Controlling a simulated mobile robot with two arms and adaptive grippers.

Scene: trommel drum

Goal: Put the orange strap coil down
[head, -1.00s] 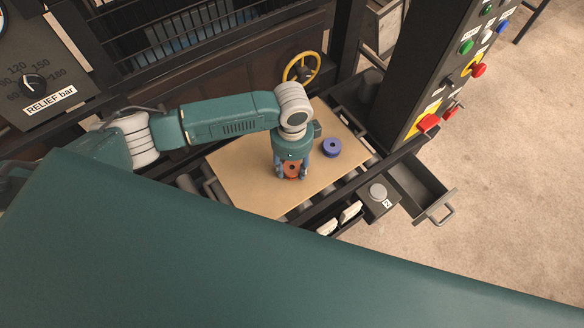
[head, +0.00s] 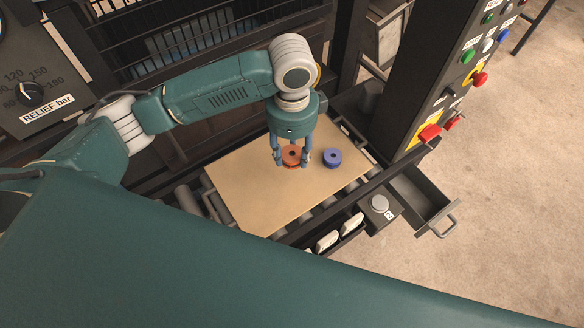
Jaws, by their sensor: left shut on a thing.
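The orange strap coil (head: 291,158) is a small ring with a dark hole in its middle. My left gripper (head: 291,162) points down over the tan board (head: 255,195) and is shut on the coil, with a finger on each side. The coil appears to be a little above the board; the exact gap cannot be told. A blue-violet coil (head: 333,158) sits on the board just to the right, apart from the orange one. My right gripper is not in view.
The board lies on dark rollers within a frame. An open drawer (head: 420,197) and a grey round button (head: 379,203) are to the right. A control post with a red switch (head: 430,134) stands behind them. The board's left and front parts are bare.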

